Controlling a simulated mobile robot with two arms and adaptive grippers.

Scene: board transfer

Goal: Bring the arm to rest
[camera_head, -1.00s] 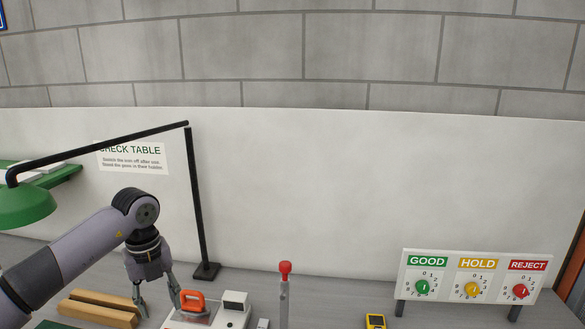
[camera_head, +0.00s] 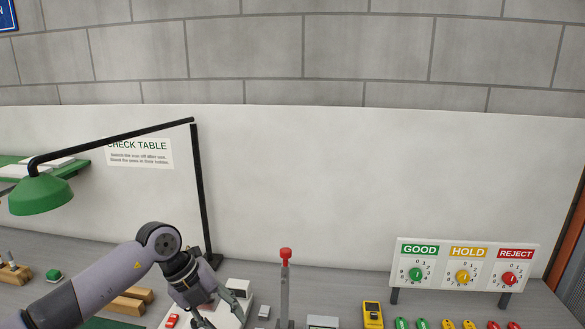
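My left arm comes in from the lower left, and its gripper (camera_head: 222,308) hangs low over a white device (camera_head: 235,312) on the bench. The two fingers are spread apart, and I see nothing held between them. The gripper is tilted down to the right and hides part of the device and the orange-red part on it. My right arm and gripper are not in view.
A green lamp (camera_head: 42,195) on a black post stands left. Wooden blocks (camera_head: 130,300) lie beside my arm. A red-topped post (camera_head: 285,255), a yellow meter (camera_head: 372,314) and a GOOD/HOLD/REJECT dial board (camera_head: 464,272) stand right. Coloured tags lie in front of it.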

